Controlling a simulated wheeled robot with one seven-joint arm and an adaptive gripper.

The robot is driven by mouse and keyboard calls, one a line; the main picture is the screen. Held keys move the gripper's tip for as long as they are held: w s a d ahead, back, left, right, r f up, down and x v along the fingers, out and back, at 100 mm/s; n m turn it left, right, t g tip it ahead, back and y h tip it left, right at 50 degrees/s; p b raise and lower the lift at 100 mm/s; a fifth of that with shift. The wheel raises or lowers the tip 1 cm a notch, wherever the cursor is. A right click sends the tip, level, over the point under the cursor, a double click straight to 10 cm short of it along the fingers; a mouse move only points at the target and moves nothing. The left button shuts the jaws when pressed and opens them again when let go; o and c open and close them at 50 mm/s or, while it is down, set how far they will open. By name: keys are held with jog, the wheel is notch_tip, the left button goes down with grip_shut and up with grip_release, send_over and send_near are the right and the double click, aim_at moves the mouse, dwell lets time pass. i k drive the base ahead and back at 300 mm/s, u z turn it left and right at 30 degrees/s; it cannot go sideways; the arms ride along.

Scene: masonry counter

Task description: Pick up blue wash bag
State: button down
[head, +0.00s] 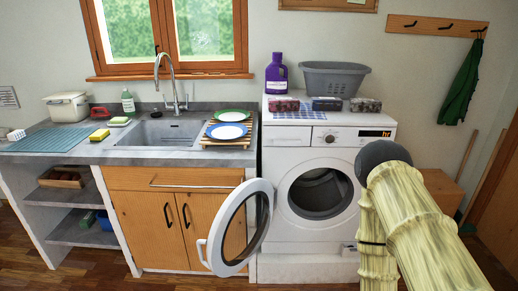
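Three small patterned bags sit in a row on top of the white washing machine. The middle one looks dark blue with a pale patch and appears to be the blue wash bag (327,104). A dark reddish bag (284,104) is to its left, and a greyish, dark patterned bag (365,105) is to its right. Part of my arm shows at the lower right, in front of the washing machine. My gripper is not visible in the head view, and nothing covers the bags.
The washing machine (273,135) has its round door (240,228) swung open to the left. A purple bottle (277,75) and a grey basket (334,80) stand behind the bags. Plates on a wooden rack (228,143) sit on the counter to the left.

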aim_at(317, 105)
jog(key=u, duration=2.05)
jog(key=i, duration=3.4)
jog(key=z, duration=4.05)
jog(key=i, duration=1.05)
jog(key=u, duration=0.05)
